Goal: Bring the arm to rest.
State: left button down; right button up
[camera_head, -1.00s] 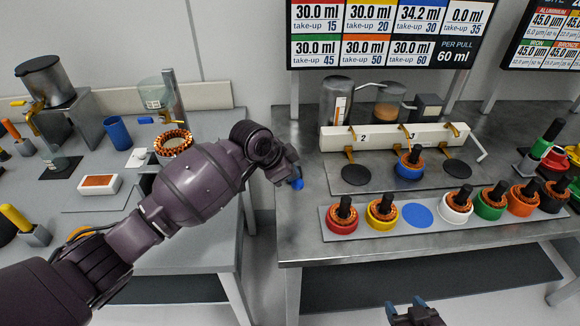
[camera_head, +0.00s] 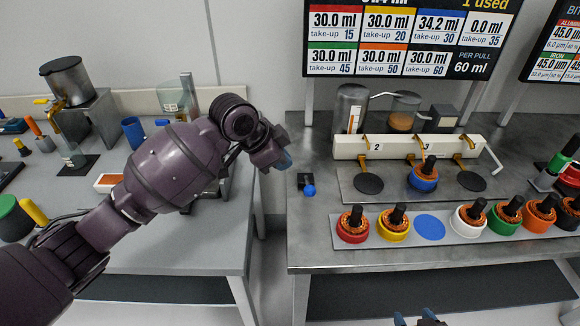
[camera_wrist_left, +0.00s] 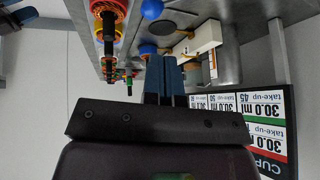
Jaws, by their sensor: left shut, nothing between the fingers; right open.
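My left gripper (camera_head: 284,160) hangs in the air in the head view, over the gap between the two benches and left of the right bench's edge. Its blue fingers lie together with nothing between them, as the left wrist view shows (camera_wrist_left: 165,78). My left arm is bent across the left bench in the head view. My right gripper (camera_head: 420,320) shows only its fingertips at the bottom edge of the head view. They stand apart and empty.
A blue knob on a black base (camera_head: 308,189) stands at the right bench's left edge, near my left gripper. A tray (camera_head: 390,238) holds several coloured stators with one blue spot empty. A blue stator (camera_head: 423,182) sits under the white dispenser (camera_head: 400,146).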

pick_arm(q)
jog(key=shift+s+a+r, duration=0.1)
jog(key=shift+a+r, duration=0.05)
jog(key=shift+r, duration=0.15)
